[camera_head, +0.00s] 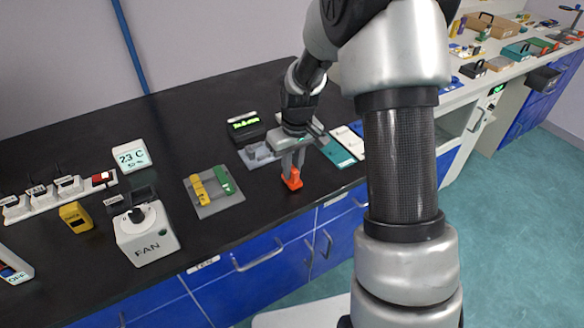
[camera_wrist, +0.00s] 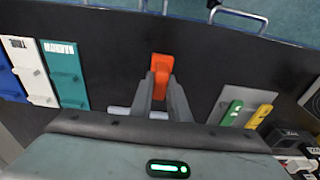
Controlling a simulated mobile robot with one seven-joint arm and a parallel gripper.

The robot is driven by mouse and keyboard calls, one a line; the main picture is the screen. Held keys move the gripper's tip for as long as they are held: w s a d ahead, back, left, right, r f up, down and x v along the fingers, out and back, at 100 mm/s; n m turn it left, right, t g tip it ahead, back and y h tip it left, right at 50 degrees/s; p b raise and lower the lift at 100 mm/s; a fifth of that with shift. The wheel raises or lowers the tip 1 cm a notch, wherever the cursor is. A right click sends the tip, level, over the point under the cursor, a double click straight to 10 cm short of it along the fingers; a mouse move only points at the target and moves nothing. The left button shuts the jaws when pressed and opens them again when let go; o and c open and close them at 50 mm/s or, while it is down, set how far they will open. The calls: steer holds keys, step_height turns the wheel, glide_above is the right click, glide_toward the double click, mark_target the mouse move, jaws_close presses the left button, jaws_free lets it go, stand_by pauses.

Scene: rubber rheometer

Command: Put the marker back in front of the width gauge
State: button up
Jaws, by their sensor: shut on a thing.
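My gripper (camera_head: 291,165) points down over the black bench and is shut on an orange-red piece, which I take to be the marker (camera_head: 292,181). The marker is upright between the fingertips near the bench's front edge; I cannot tell whether its foot touches the bench. In the wrist view my gripper (camera_wrist: 160,84) holds the same orange marker (camera_wrist: 161,63). A black device with a green display (camera_head: 245,125) stands behind, with a grey fixture (camera_head: 257,154) in front of it, partly hidden by my gripper. This may be the width gauge; its label is not readable.
A grey tray (camera_head: 211,207) with yellow and green pieces lies to the left. A teal plate (camera_head: 338,154) and white plates lie right of my gripper. A white FAN box (camera_head: 146,236) and a temperature display (camera_head: 131,156) stand further left. Bare bench lies around the marker.

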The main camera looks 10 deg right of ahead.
steer(key=o, duration=0.9)
steer(key=shift+f, duration=0.1)
steer(key=shift+c, duration=0.2)
